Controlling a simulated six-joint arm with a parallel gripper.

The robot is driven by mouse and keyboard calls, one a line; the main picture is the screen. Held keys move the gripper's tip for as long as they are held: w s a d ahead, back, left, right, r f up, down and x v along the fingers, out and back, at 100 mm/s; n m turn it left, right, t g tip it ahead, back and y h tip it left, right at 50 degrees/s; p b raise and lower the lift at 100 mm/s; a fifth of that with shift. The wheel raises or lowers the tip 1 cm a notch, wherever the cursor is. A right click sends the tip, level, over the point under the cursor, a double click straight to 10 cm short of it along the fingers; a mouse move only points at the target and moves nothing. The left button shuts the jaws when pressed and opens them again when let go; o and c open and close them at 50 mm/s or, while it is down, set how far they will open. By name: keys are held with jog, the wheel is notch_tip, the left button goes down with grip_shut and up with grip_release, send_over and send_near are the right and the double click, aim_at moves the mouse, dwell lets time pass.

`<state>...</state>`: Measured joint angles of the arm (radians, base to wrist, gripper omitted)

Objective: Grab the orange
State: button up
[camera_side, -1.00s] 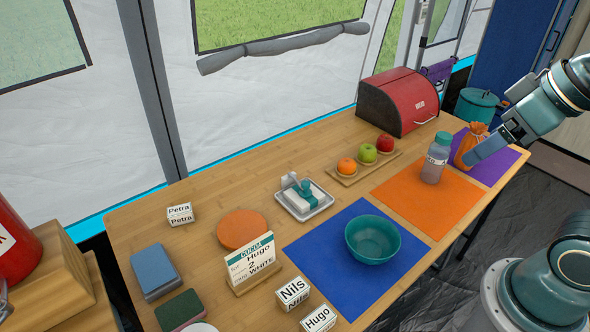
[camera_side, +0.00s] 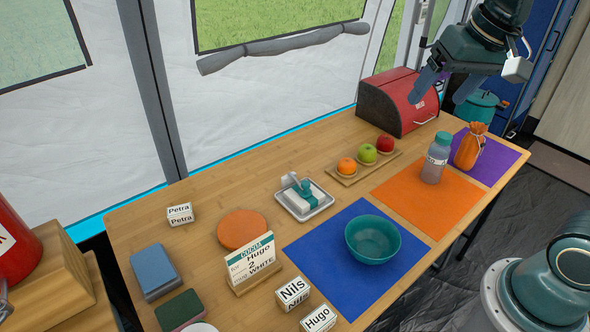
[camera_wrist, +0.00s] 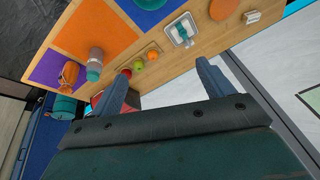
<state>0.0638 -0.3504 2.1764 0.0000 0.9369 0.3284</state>
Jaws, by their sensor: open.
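The orange (camera_side: 346,165) sits at the left end of a small wooden board, beside a green apple (camera_side: 367,153) and a red apple (camera_side: 385,143). In the wrist view the orange (camera_wrist: 153,55) shows beyond my fingers, between their directions. My gripper (camera_side: 440,92) is open and empty, high above the back right of the table near the red bread box. It is well apart from the orange, up and to its right in the side view. In the wrist view my gripper (camera_wrist: 160,82) has its two blue fingers spread wide.
A red bread box (camera_side: 398,102) stands behind the fruit board (camera_side: 350,179). A bottle (camera_side: 435,158) and an orange sack (camera_side: 469,147) stand to the right. A butter dish (camera_side: 304,203) and a teal bowl (camera_side: 372,238) are nearer the front. The orange mat is mostly clear.

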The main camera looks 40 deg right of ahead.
jog(key=w+d+f+m+g, duration=0.1)
jog(key=w+d+m, duration=0.25)
jog(key=w, duration=0.65)
jog(key=m+g, duration=0.3)
jog(key=m, duration=0.9)
send_over(348, 161)
notch_tip(348, 161, down, 26)
jog(key=shift+w+d+r+n, duration=0.15)
jog(key=shift+r+n, duration=0.05)
jog(key=shift+n, duration=0.05)
jog(key=shift+f, duration=0.1)
jog(key=shift+f, duration=4.2)
jog(key=shift+f, duration=2.6)
